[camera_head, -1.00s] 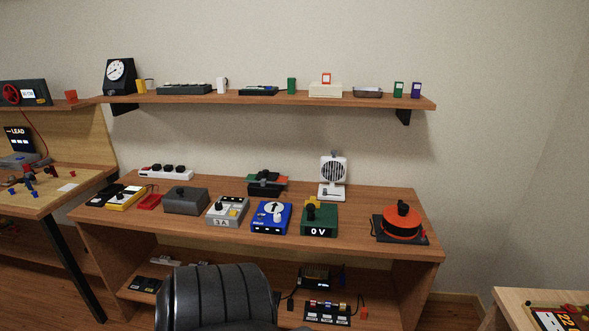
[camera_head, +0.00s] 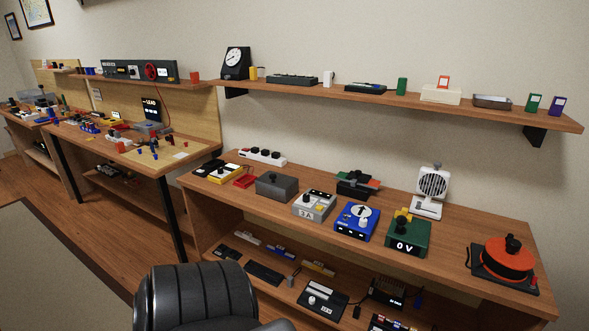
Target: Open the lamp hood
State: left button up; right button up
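No part that I can clearly tell as a lamp hood shows in the head view. A dark grey box with a small knob on top (camera_head: 277,186) sits on the wooden workbench (camera_head: 455,246), and its lid looks shut. A black device with red and green parts (camera_head: 357,184) stands behind the row of boxes. A white device with a round grille (camera_head: 431,190) stands upright at the back right of the bench. Neither of my grippers is in view.
A black chair (camera_head: 195,298) stands in front of the bench. Grey, blue (camera_head: 357,221) and green (camera_head: 408,237) boxes line the bench, with an orange reel (camera_head: 507,258) at the right. A shelf (camera_head: 360,95) runs above. Another bench (camera_head: 140,158) stands left; open floor lies front left.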

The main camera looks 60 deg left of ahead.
aim_at(358, 175)
jog(key=u, duration=2.25)
